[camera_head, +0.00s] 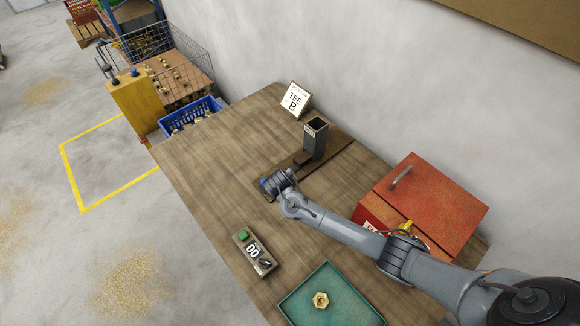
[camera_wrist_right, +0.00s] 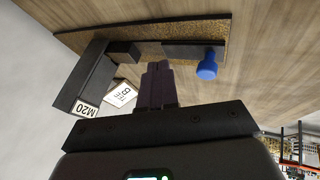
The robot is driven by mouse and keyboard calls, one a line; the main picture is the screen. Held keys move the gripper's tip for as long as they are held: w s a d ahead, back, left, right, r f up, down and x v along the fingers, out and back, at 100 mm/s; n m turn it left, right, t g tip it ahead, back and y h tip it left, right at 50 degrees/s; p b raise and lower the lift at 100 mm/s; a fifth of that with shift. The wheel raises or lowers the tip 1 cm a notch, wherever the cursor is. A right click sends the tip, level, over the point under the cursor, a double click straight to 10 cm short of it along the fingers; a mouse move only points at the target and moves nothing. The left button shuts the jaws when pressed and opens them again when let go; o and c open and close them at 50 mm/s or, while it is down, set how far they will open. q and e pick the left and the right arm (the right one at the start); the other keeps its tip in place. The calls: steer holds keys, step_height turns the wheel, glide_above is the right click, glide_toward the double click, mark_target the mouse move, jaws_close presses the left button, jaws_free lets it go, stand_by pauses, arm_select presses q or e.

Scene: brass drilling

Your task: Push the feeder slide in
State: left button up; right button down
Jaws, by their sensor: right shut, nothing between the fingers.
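The feeder stands on the wooden table with its dark upright hopper (camera_head: 315,138) on a long base plate (camera_head: 334,150). Its slide ends in a blue knob (camera_head: 265,183), partly covered by my right wrist in the head view. The wrist view shows the whole blue knob (camera_wrist_right: 208,66), the dark slide (camera_wrist_right: 190,51) and the hopper (camera_wrist_right: 82,78) marked M20. My right gripper (camera_wrist_right: 157,66) is shut and empty, with its fingertips beside the slide, between the knob and the hopper in the picture. They look apart from the knob. My left gripper is not in view.
A TEE B card (camera_head: 294,99) stands behind the hopper. A red box (camera_head: 425,205) is at the right, partly behind my arm. A counter box (camera_head: 254,252) and a green tray (camera_head: 330,298) with a brass nut (camera_head: 321,299) lie in front. The table's left part is clear.

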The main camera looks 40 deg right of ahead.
steer(key=shift+w+d, duration=0.95)
steer(key=shift+w, duration=0.25)
steer(key=b, duration=1.5)
glide_toward(298, 168)
steer(key=f, duration=0.1)
steer(key=w+a+f, duration=0.1)
steer(key=f, duration=0.1)
steer(key=w+a+f, duration=0.1)
steer(key=shift+a+f, duration=0.1)
steer(key=shift+f, duration=0.25)
steer(key=d+b, duration=0.2)
steer(key=shift+w+d, duration=0.15)
steer(key=shift+d, duration=0.15)
steer(key=shift+d+r+b, duration=0.15)
steer(key=shift+d+b, duration=0.2)
steer(key=shift+d, duration=0.35)
